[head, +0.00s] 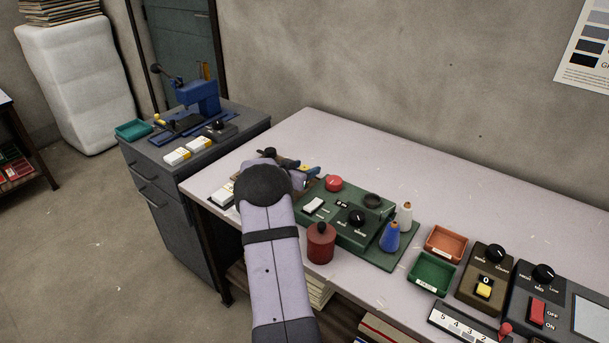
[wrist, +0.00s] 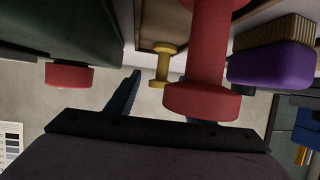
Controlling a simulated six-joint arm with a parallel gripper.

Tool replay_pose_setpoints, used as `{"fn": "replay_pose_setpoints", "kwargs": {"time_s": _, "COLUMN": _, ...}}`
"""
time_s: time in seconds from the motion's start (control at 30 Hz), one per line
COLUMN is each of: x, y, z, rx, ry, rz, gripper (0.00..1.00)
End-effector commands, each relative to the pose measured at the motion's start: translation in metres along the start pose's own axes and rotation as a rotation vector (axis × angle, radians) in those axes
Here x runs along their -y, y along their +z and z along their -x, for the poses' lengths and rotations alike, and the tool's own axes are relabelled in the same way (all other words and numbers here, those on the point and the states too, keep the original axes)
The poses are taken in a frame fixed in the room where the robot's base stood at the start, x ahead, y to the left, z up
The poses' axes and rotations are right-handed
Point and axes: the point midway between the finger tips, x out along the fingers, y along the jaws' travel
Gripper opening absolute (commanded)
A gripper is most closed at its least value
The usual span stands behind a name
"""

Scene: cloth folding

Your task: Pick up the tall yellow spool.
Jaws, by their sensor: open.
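The yellow spool (wrist: 163,65) shows in the wrist view, which is upside down. It is slim, with a wider flange at each end, and stands beyond my fingers, in the gap between the left finger and a red spool. My gripper (wrist: 163,88) is open with nothing between its fingers. Its right finger is mostly hidden behind the large red spool (wrist: 208,55), which is nearer the camera. In the head view my gripper (head: 308,172) is low over the table's far left part, with my arm hiding much around it. I cannot make out the yellow spool clearly there.
A purple brush (wrist: 272,66) is beside the red spool. A green control box (head: 340,232) with a red button (head: 333,183) is right of my gripper. Blue (head: 390,237) and white (head: 405,215) thread cones and a red can (head: 320,243) stand nearby. The table's back is clear.

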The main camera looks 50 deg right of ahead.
Motion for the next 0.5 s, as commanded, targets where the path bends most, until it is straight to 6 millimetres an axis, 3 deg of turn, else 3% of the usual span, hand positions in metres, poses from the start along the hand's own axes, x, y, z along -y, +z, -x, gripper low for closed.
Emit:
{"fn": "replay_pose_setpoints", "kwargs": {"time_s": 0.03, "x": 0.0001, "y": 0.0000, "z": 0.0002, "rx": 0.000, "ry": 0.000, "rz": 0.000, "gripper": 0.41}}
{"fn": "replay_pose_setpoints", "kwargs": {"time_s": 0.2, "x": 0.0001, "y": 0.0001, "z": 0.0003, "rx": 0.000, "ry": 0.000, "rz": 0.000, "gripper": 0.04}}
{"fn": "replay_pose_setpoints", "kwargs": {"time_s": 0.5, "x": 0.0003, "y": -0.0017, "z": 0.0010, "rx": -0.001, "ry": 0.000, "rz": 0.000, "gripper": 0.04}}
